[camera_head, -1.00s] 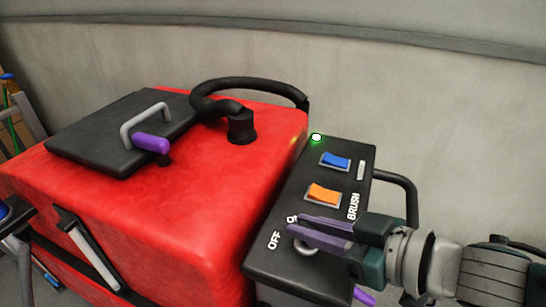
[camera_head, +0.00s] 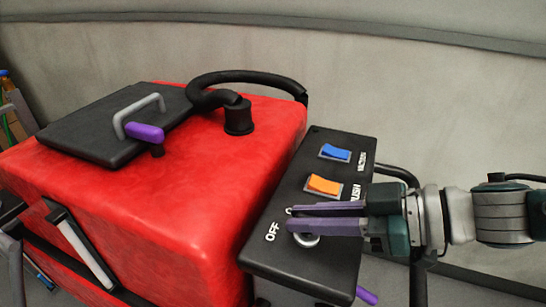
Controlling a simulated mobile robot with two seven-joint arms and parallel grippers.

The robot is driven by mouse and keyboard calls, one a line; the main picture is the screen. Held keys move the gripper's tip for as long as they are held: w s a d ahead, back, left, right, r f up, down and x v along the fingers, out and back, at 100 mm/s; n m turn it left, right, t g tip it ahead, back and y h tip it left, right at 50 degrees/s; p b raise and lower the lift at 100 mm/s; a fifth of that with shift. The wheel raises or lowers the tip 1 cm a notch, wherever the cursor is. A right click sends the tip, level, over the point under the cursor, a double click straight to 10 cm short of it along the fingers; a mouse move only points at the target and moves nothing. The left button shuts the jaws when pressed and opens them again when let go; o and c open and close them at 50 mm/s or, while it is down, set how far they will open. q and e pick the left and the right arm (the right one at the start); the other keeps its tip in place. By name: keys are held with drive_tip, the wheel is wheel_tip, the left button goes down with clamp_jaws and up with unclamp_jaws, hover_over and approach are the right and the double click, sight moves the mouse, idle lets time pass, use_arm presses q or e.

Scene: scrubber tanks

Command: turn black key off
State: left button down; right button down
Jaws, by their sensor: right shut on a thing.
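My right gripper (camera_head: 292,217) reaches in from the right over the black control panel (camera_head: 300,268), its purple fingers closed together at the key switch. The switch's metal ring (camera_head: 306,241) shows just below the fingers. The black key itself is hidden by the fingers, so its exact angle cannot be seen. The label OFF (camera_head: 272,231) is left of the fingertips; the ON label is mostly covered. No green light shows on the panel. My left gripper is not in view.
An orange BRUSH switch (camera_head: 323,185) and a blue switch (camera_head: 335,152) sit farther up the panel. The red tank (camera_head: 190,220) with a black lid (camera_head: 90,135) and a black hose (camera_head: 245,82) stands to the left. A grey wall is behind.

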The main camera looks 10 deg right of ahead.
drive_tip(key=c, duration=0.9)
unclamp_jaws()
drive_tip(key=shift+w, duration=0.1)
drive_tip(key=shift+o, duration=0.2)
drive_tip(key=shift+s+d+r, duration=0.2)
drive_tip(key=shift+s+d, duration=0.05)
drive_tip(key=shift+d, duration=0.05)
drive_tip(key=v, duration=0.9)
drive_tip(key=shift+f, duration=0.1)
